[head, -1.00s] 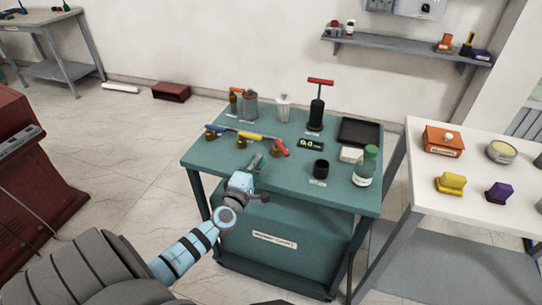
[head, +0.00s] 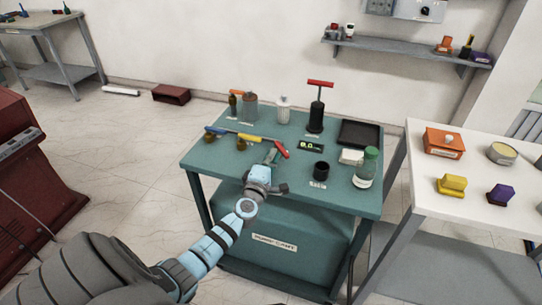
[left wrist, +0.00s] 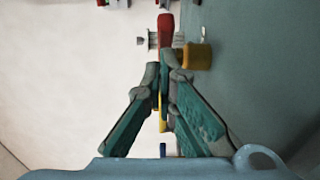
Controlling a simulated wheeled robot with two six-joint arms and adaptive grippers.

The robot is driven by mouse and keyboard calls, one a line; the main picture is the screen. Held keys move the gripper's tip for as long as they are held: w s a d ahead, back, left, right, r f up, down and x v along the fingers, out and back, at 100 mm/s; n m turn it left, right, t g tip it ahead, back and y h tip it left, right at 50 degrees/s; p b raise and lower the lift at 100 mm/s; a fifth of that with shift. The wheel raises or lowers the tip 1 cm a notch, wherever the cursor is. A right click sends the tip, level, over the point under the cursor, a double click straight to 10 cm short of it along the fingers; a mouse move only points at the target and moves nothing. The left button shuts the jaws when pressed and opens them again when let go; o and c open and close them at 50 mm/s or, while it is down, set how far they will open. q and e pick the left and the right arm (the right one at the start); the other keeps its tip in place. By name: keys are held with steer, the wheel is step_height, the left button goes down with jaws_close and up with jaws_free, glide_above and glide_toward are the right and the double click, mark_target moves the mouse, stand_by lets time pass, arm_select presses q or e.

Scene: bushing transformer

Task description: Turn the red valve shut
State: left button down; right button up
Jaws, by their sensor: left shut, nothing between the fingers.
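The red valve has a red lever handle (head: 281,149) at the right end of a row of valves on the green cart (head: 325,195). The red handle also shows at the top of the left wrist view (left wrist: 165,30), beside a brass valve body (left wrist: 197,56). My left gripper (head: 272,155) is shut and empty, just in front of the red valve. In the left wrist view its closed fingertips (left wrist: 168,65) lie just below the red handle; I cannot tell whether they touch it. In the head view the gripper hides the red valve's body.
Yellow (head: 250,136) and blue (head: 216,130) handles lie left of the red one. A black pump (head: 316,115) with a red T-handle, a small display (head: 310,147), a black cup (head: 321,170) and a green-capped bottle (head: 367,170) stand nearby on the cart.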

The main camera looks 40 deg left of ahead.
mark_target(289, 155)
arm_select(q)
steer(key=shift+w+d+n+g+y+p, duration=0.15)
steer(key=shift+d+n+g+y+p, duration=0.4)
steer(key=shift+y, duration=0.35)
steer(key=shift+w+n+y, duration=0.15)
steer(key=shift+n+y, duration=0.3)
steer(key=shift+y, duration=0.05)
steer(key=shift+w+d+n+g+y, duration=0.3)
steer(key=shift+d+n+g+y, duration=0.1)
steer(key=shift+n+g+y, duration=0.45)
steer(key=n+g+y, duration=0.1)
steer(key=w+d+n+g+y+b, duration=0.1)
steer(key=y, duration=0.1)
steer(key=shift+f+b, duration=0.1)
steer(key=shift+b, duration=0.2)
steer(key=shift+w+d+b, duration=0.2)
steer(key=shift+w+b, duration=0.1)
steer(key=shift+w, duration=0.1)
steer(key=shift+w+d, duration=0.15)
steer(key=shift+w, duration=0.15)
steer(key=shift+w+b, duration=0.15)
steer(key=shift+b, duration=0.15)
steer(key=shift+d, duration=0.1)
